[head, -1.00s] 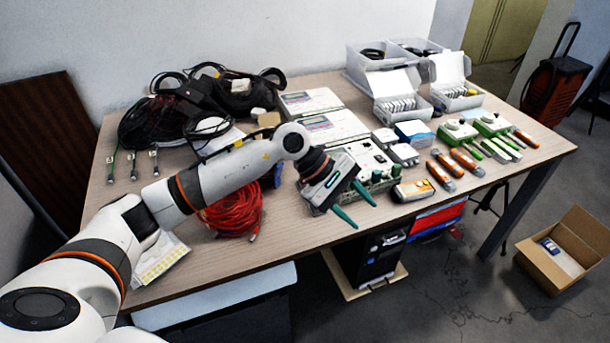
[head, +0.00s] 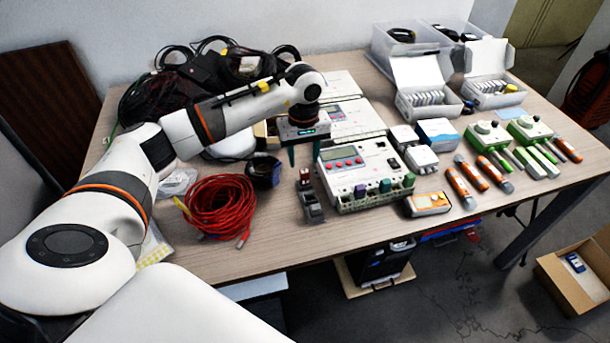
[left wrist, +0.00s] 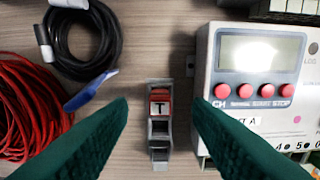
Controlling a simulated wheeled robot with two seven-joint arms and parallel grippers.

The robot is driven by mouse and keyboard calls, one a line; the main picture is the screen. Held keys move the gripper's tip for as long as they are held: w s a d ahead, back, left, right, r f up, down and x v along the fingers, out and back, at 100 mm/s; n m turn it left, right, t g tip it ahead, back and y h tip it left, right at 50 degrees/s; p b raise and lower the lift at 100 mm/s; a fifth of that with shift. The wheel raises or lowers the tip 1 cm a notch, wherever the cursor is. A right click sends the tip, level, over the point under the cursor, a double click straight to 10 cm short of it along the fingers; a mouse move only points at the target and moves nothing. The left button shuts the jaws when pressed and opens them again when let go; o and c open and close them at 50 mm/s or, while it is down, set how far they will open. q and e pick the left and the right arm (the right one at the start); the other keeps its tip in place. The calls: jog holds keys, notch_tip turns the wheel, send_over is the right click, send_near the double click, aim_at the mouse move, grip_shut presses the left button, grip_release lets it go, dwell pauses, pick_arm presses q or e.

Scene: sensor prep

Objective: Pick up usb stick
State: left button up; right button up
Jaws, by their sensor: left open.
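No item is clearly recognizable as a USB stick. A small grey module with a red part marked T (left wrist: 160,108) lies on the table between my open left fingertips in the left wrist view. It also shows in the head view (head: 311,205), left of a white device with red buttons (head: 365,172). My left gripper (head: 304,153) is open and empty, pointing down above the table behind the module. Its green fingers (left wrist: 160,118) flank the module in the left wrist view without visible contact. My right gripper is out of view.
A red cable coil (head: 220,205) and a black cable coil (left wrist: 88,40) lie left of the module. The white device stands close on the right. An orange-and-white meter (head: 428,204) and several orange-handled tools are further right. Bare wood lies in front of the module.

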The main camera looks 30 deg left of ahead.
aim_at(305, 171)
pick_arm(q)
jog(key=shift+w+f, duration=0.1)
jog(key=shift+f, duration=0.25)
jog(key=shift+s+d+f+p, duration=0.2)
jog(key=shift+f, duration=0.3)
jog(key=shift+s+d+f+p, duration=0.15)
jog(key=shift+f, duration=0.35)
notch_tip(305, 171, down, 2)
jog(key=shift+f, duration=0.4)
jog(key=shift+c, duration=0.4)
grip_shut()
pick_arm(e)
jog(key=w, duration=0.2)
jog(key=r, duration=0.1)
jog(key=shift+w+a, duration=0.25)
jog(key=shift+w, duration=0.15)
